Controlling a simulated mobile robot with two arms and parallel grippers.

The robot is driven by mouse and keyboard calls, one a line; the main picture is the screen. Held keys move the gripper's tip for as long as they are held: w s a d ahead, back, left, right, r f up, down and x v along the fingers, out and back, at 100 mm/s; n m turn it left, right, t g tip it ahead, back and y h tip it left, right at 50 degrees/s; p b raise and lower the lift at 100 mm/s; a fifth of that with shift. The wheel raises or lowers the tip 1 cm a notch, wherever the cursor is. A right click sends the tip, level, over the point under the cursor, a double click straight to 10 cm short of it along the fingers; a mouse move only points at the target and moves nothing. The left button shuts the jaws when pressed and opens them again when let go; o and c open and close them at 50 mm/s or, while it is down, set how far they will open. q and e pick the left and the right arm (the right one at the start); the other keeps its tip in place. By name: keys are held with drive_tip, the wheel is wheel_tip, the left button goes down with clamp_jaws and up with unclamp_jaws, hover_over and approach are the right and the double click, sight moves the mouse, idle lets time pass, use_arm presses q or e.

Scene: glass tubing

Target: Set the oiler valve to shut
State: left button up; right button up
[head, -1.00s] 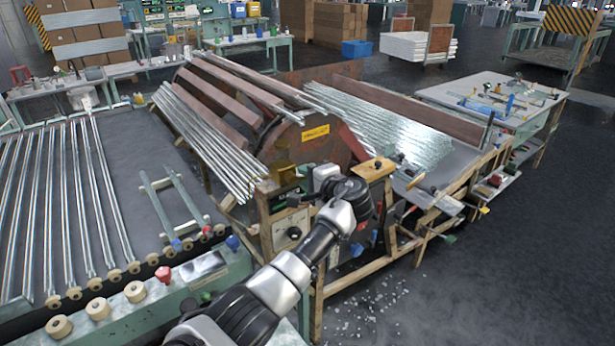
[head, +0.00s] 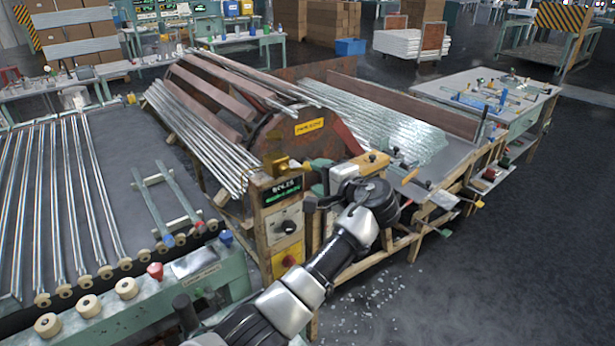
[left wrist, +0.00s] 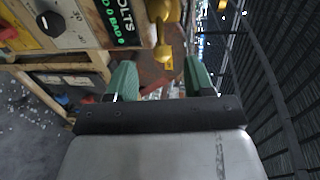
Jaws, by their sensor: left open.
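A small brass fitting (head: 281,164), which looks like the oiler, stands on top of the wooden control post beside the drum machine. In the left wrist view the brass fitting (left wrist: 164,28) hangs in from the top edge, and its rounded end lies just ahead of the gap between my fingers. My left gripper (head: 317,178) is just right of it in the head view. Its green fingers (left wrist: 161,78) are open with nothing between them. I cannot tell the valve's setting. My right gripper is out of view.
The control panel (head: 287,226) below the fitting has a dial, a green-lit display and a yellow plate with a red button. Glass tubes (head: 200,135) lean on the drum machine to the left. A wooden-framed bench (head: 450,190) stands to the right, with open floor before it.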

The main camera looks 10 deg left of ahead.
use_arm(q)
drive_tip(key=shift+b+v, duration=0.3)
drive_tip(key=shift+v, duration=1.45)
